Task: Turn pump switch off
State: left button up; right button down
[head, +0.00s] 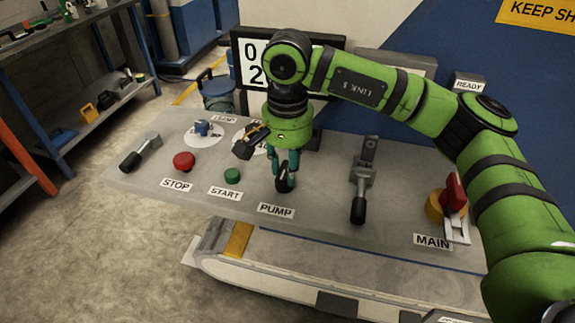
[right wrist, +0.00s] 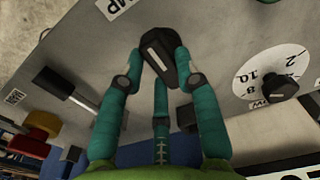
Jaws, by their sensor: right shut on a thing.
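The pump switch (head: 282,184) is a black rotary knob just above the PUMP label (head: 276,210) on the grey panel. In the right wrist view the knob (right wrist: 158,56) shows a pale line along its top. My right gripper (head: 285,180) points down at the panel. Its teal fingers are closed around the knob, seen from behind in the right wrist view (right wrist: 160,75). The fingers partly hide the knob in the head view. My left gripper is not in view.
The panel (head: 320,215) also holds a red STOP button (head: 184,161), a green START button (head: 232,176), a black-handled lever (head: 358,208) to the right and a red MAIN switch (head: 455,192). A numbered dial (right wrist: 270,72) sits close beside the gripper.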

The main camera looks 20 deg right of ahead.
jog(key=c, duration=0.9)
grip_release()
jog(key=shift+r, duration=0.25)
notch_tip(320, 180, up, 12)
jog(key=shift+f, duration=0.25)
